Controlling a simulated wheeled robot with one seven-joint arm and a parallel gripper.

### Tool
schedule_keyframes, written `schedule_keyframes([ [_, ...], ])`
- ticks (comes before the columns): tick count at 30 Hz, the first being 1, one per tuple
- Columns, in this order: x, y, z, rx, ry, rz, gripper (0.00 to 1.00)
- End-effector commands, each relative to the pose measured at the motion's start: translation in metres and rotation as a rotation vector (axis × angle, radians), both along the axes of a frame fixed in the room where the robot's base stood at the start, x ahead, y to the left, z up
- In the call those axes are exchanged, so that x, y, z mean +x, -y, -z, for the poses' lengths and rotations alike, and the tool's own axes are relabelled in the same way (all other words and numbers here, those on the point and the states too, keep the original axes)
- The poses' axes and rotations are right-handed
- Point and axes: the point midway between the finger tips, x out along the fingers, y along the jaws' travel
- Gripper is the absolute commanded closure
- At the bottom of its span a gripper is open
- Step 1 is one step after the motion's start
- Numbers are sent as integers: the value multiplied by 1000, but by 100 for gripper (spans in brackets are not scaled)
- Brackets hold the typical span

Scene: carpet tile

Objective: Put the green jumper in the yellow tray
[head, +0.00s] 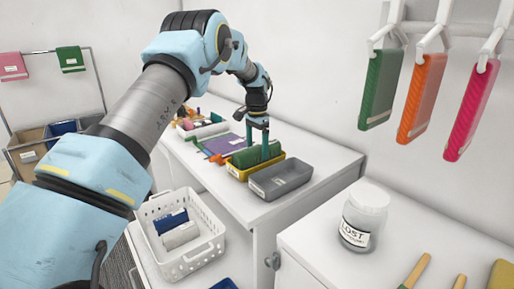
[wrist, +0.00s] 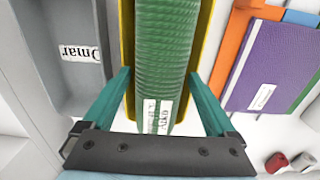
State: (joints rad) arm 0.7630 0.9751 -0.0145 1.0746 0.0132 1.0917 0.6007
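The green jumper (head: 244,157) is a folded, ribbed block with a white label. It stands in the yellow tray (head: 237,172), inside its walls. In the wrist view the jumper (wrist: 165,45) fills most of the tray's width between the yellow walls (wrist: 205,40). My gripper (head: 259,156) reaches down over the tray.
A grey tray (head: 282,187) labelled Omar stands beside the yellow one. A purple folded item (head: 222,145) and an orange item (wrist: 231,50) lie on the other side. A white basket (head: 190,262), a jar (head: 364,215) and hanging garments (head: 421,98) are nearer or to the right.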

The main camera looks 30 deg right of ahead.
Motion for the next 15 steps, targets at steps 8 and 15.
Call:
schedule_keyframes([
  [8,0,0,-1,0,0,0,0],
  [15,1,1,-21,-4,3,0,0],
])
